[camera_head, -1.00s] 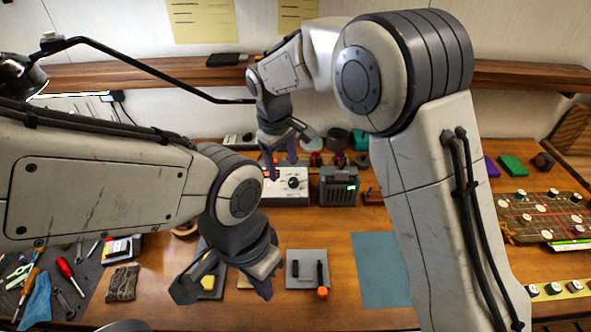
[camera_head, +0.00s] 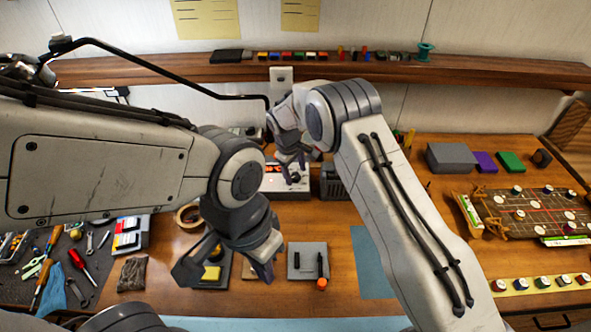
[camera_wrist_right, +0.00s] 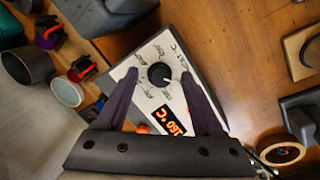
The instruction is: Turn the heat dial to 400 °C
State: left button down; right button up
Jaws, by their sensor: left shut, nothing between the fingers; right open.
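The heat controller (camera_head: 270,184) is a box with a white face at the back of the table, partly covered by my right gripper in the head view. In the right wrist view its black heat dial (camera_wrist_right: 160,76) sits on the white face, ringed by printed numbers. The lit orange display (camera_wrist_right: 172,121) appears to read 160 °C. My right gripper (camera_wrist_right: 160,73) is open, one finger on each side of the dial in that view; contact cannot be told. My left gripper (camera_head: 226,279) is shut and empty, above the table's front, away from the controller.
A dark grey box (camera_head: 332,183) stands right of the controller. A tape roll (camera_head: 188,215) lies to its left front. Cups and small parts stand close beside the controller in the wrist view. A grey tray (camera_head: 300,270) with tools lies at the front.

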jog(key=shift+w+f, duration=0.1)
jog(key=shift+f, duration=0.25)
grip_shut()
